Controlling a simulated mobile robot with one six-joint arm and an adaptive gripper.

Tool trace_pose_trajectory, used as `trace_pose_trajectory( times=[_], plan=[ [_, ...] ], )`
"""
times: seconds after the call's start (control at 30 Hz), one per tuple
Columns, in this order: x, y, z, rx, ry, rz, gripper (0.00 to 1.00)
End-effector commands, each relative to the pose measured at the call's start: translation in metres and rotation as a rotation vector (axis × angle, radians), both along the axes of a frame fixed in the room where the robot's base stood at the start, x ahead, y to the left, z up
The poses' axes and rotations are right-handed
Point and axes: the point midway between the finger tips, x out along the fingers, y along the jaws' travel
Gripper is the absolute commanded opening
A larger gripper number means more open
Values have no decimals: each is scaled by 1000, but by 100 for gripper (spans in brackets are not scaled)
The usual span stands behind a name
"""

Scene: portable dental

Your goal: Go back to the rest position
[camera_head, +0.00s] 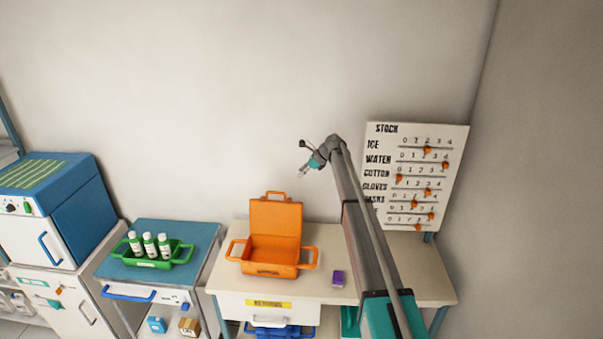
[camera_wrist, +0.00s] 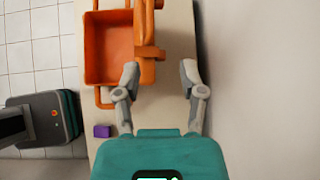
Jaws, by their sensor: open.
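My gripper (camera_head: 304,172) is raised above the table at the end of my outstretched arm in the head view. In the wrist view my gripper (camera_wrist: 160,82) has its two fingers spread apart, with nothing between them that it holds. Below it, the open orange case (camera_head: 272,247) stands on the cream table (camera_head: 408,287) with its lid up. The case also shows in the wrist view (camera_wrist: 108,55), beyond the left finger, and looks empty.
A small purple box (camera_head: 338,278) lies right of the case. A green tray (camera_head: 180,258) with white bottles stands on a blue-topped cabinet at left. A stock board (camera_head: 415,180) stands at the back right, beside my arm. The wall above the table is clear.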

Motion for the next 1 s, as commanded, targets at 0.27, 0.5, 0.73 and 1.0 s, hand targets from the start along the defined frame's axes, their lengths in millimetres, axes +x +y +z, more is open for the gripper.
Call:
trace_pose_trajectory(
  times=[0.27,0.5,0.73,1.0],
  plan=[
    [0,0,0,0,0,0,53],
    [-31,-7,-11,-42,-46,54,53],
    [-114,-28,-40,-163,-176,225,53],
    [-235,-61,-80,-342,-343,526,53]
  ],
)
